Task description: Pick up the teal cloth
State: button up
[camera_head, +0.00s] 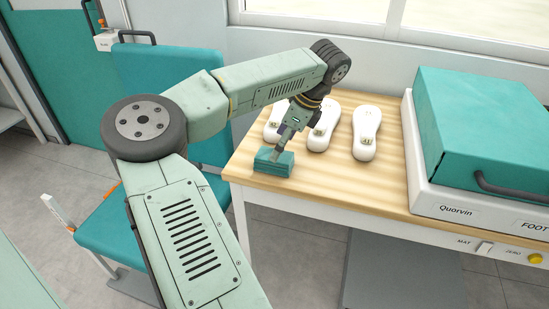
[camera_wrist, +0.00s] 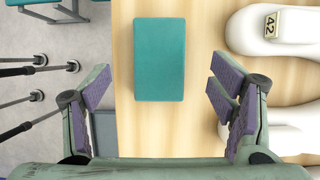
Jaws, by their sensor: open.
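The teal cloth (camera_head: 273,163) is a small folded block on the front left corner of the wooden table in the head view. In the wrist view the cloth (camera_wrist: 160,60) is a teal rectangle on the bare wood, between and ahead of the fingers. My gripper (camera_head: 285,148) is just above the cloth in the head view and overlaps it there. In the wrist view my gripper (camera_wrist: 160,100) is open, with purple pads spread wider than the cloth and nothing between them. I cannot tell the exact height gap.
White foot-shaped forms (camera_head: 366,132) stand on the table (camera_head: 350,190) close to the right of the cloth; one carries a "42" label (camera_wrist: 270,25). A white machine with a teal lid (camera_head: 480,125) fills the table's right side. A teal chair (camera_head: 105,225) stands left of the table.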

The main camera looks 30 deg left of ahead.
jog(key=p+x, duration=0.2)
jog(key=x, duration=0.2)
jog(key=shift+s+f, duration=0.2)
jog(key=shift+a+f, duration=0.1)
jog(key=shift+f, duration=0.25)
jog(key=shift+f+b, duration=0.25)
jog(key=shift+b, duration=0.25)
jog(key=shift+c, duration=0.3)
jog(key=c, duration=1.1)
jog(key=shift+r, duration=0.15)
jog(key=shift+c, duration=0.2)
